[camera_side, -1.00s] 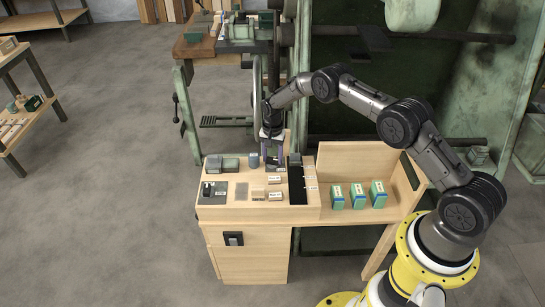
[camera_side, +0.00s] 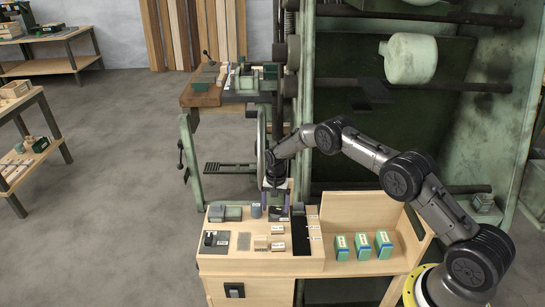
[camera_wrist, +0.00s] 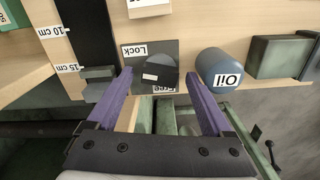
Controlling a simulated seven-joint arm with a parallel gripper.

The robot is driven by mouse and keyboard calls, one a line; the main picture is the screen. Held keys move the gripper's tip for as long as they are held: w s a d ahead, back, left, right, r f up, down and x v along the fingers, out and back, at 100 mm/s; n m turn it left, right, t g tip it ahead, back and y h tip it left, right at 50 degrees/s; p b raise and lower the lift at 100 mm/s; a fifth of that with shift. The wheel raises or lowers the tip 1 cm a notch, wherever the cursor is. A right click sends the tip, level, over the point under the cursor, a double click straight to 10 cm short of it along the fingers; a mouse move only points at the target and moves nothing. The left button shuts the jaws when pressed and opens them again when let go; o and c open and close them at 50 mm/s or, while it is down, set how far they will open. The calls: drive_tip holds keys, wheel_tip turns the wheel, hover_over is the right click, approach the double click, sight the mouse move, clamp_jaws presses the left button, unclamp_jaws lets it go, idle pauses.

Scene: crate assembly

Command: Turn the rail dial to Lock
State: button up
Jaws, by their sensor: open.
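The rail dial (camera_wrist: 160,68) is a dark round knob on a dark plate in the wrist view. A "Lock" label (camera_wrist: 134,50) lies to its upper left, and a partly covered label, apparently "Free" (camera_wrist: 163,90), lies below it. A small pale mark shows on the knob; I cannot tell surely which label it points at. My gripper (camera_wrist: 158,74) is open, with one purple finger on each side of the dial and nothing clearly held. In the side view my gripper (camera_side: 277,197) is over the back edge of the bench top, at the dial plate.
The black rail (camera_wrist: 88,35) with centimetre labels and a grey block (camera_wrist: 98,76) is just left of the dial. A blue "Oil" cylinder (camera_wrist: 218,68) stands close to the right finger, with a green box (camera_wrist: 280,56) beyond. Green boxes (camera_side: 362,246) stand on the right shelf.

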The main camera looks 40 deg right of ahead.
drive_tip(key=n, duration=0.9)
drive_tip(key=shift+s+n, duration=0.1)
drive_tip(key=shift+n, duration=0.3)
drive_tip(key=n, duration=1)
wheel_tip(320, 180, up, 14)
drive_tip(key=r, duration=0.1)
wheel_tip(320, 180, up, 8)
drive_tip(key=t, duration=0.2)
hover_over(275, 208)
drive_tip(key=w+a, duration=0.1)
drive_tip(key=w, duration=0.1)
wheel_tip(275, 208, up, 10)
drive_tip(key=s+a+t, duration=0.1)
drive_tip(key=s, duration=0.1)
drive_tip(key=shift+s+a+r+n, duration=0.25)
drive_tip(key=shift+s+a+n, duration=0.05)
drive_tip(key=shift+a, duration=0.1)
